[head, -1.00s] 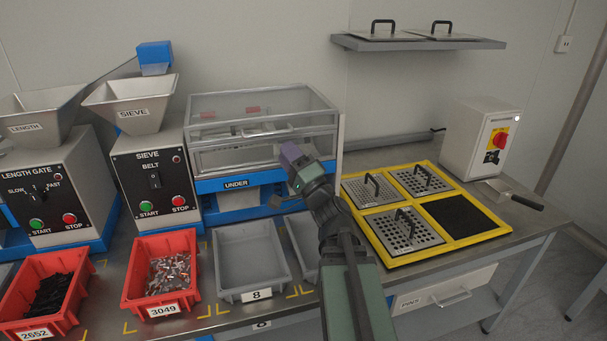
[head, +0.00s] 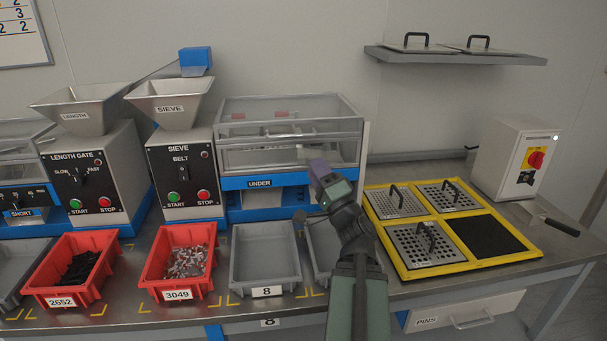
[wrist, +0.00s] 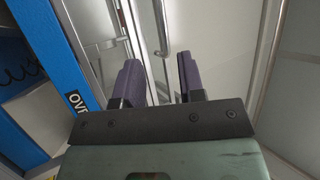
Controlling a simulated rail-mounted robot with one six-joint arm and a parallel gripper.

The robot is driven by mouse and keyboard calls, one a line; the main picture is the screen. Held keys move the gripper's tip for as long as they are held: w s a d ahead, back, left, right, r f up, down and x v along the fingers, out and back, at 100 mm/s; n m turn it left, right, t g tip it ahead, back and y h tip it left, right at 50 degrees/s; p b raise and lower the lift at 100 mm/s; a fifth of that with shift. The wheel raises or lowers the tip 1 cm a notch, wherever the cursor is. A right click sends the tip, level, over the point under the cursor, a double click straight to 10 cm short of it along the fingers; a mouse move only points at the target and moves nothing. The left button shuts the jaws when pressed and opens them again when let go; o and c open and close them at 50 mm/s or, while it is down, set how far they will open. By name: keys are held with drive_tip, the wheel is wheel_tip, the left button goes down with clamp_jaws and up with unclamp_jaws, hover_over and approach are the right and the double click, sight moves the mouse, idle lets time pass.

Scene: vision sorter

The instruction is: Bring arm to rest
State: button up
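My gripper (head: 319,170) is raised in front of the clear-lidded sorter box (head: 290,110) with the UNDER label. In the wrist view its two purple fingers (wrist: 159,80) stand apart with a gap between them. Nothing is held there. Behind the fingers the wrist view shows a metal handle (wrist: 161,28) and pale panels; I cannot tell how far off they are. My arm reaches up from the bottom of the head view, bent at the elbow, and partly hides a grey bin (head: 322,248).
Red bins 2652 (head: 30,283) and 3049 (head: 152,279) and grey bin 8 (head: 236,270) line the bench front. Right of my arm lies a yellow frame (head: 466,267) with perforated plates. A white switch box (head: 503,150) stands behind it. A shelf (head: 455,57) hangs above.

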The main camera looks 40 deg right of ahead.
drive_tip(key=shift+d, duration=0.1)
drive_tip(key=w+a+f+n+g+y+p, duration=0.2)
drive_tip(key=a+f+n+g+y+p, duration=0.3)
drive_tip(key=a+g, duration=0.35)
drive_tip(key=w+a+f+n+g+y+p, duration=0.25)
drive_tip(key=a+f+n+g+y, duration=0.35)
drive_tip(key=a, duration=0.4)
drive_tip(key=s+a+r+n+g+h+p, duration=0.1)
drive_tip(key=a+r+n+g+h+p, duration=0.2)
drive_tip(key=a+p, duration=0.4)
drive_tip(key=s+a+r+n+g+h+p, duration=0.1)
drive_tip(key=a+r+n+g+h+p, duration=0.2)
drive_tip(key=a+g+p, duration=0.3)
drive_tip(key=a+p, duration=0.1)
drive_tip(key=a, duration=0.3)
drive_tip(key=shift+s+r+h, duration=0.2)
drive_tip(key=shift+r+h, duration=0.05)
drive_tip(key=shift+h, duration=0.15)
